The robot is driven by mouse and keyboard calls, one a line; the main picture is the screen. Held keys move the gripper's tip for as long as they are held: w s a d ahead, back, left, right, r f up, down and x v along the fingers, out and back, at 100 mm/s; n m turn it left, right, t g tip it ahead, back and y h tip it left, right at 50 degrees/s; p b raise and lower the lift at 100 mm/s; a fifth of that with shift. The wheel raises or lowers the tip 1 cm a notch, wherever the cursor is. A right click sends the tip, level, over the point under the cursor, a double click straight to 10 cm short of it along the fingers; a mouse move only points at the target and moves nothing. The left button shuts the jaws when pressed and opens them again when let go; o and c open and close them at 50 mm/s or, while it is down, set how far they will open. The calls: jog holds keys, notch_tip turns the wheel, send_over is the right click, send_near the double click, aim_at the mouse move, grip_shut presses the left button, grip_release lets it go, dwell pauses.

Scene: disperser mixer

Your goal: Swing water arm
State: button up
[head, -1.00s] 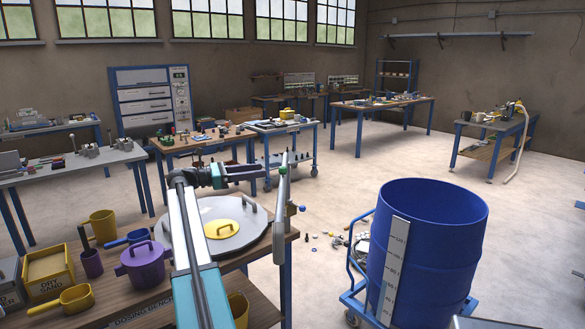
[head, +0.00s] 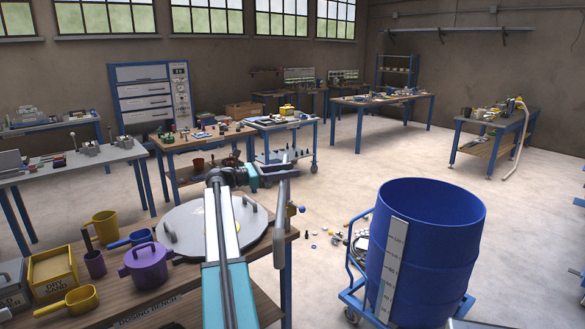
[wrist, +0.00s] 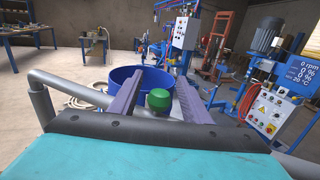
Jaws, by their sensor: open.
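The grey water arm (head: 280,225) is a thin pipe standing at the right end of the dosing bench. In the wrist view a grey pipe (wrist: 70,92) comes in from the left and passes towards my left finger. A green knob (wrist: 158,98) sits between my two fingers, with a gap on each side. My gripper (wrist: 158,76) is open, its purple-grey fingers pointing out towards the blue drum. In the head view my gripper (head: 287,172) is beside the upper end of the pipe. How the knob joins the pipe is hidden.
The blue drum (head: 428,255) stands on a blue trolley to the right. The dosing bench (head: 150,310) bears a large grey lid (head: 185,230), a purple pot (head: 147,264) and scoops. In the wrist view a control panel (wrist: 270,112) stands at the right.

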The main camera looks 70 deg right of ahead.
jog(key=shift+x, duration=1.1)
grip_shut()
